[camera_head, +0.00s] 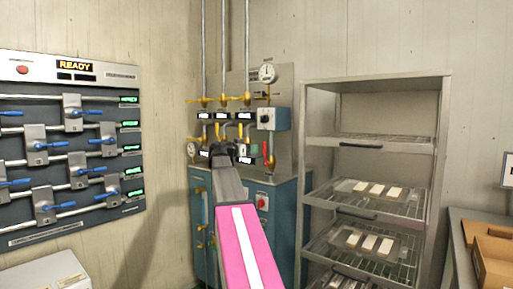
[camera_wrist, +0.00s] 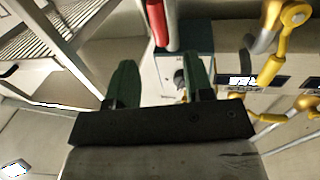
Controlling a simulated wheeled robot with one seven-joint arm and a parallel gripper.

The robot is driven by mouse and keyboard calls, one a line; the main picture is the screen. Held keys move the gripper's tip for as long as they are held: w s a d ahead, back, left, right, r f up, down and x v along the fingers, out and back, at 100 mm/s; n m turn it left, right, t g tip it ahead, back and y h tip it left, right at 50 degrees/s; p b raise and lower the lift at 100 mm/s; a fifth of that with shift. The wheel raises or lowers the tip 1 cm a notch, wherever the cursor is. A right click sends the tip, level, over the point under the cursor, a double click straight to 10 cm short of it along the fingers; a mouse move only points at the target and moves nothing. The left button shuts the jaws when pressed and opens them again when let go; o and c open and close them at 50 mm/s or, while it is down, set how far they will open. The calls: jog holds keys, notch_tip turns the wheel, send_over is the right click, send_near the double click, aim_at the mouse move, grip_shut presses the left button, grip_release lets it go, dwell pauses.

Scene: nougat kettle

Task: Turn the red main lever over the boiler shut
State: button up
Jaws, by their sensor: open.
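The red lever (camera_wrist: 158,22) shows at the top of the wrist view as a red rod with a pale strip beside it. In the head view a small red piece (camera_head: 270,160), likely the same lever, is just right of my gripper (camera_head: 224,150). My gripper is open in the wrist view (camera_wrist: 160,82), its two green fingers apart with nothing seen held. The lever lies beyond the fingertips, in line with the gap and seemingly apart from them. The teal boiler cabinet (camera_head: 283,215) stands below the panel. My arm hides part of the cabinet and panel.
Yellow valve handles (camera_head: 222,101) on pipes are close beside my gripper, also in the wrist view (camera_wrist: 270,70). A teal box with a knob (camera_head: 272,118) is above. A wire rack (camera_head: 443,150) with trays stands right. A blue-levered panel (camera_head: 70,140) is left.

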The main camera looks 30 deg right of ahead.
jog(key=w+d, duration=0.2)
jog(key=d, duration=0.8)
jog(key=shift+d, duration=0.25)
grip_shut()
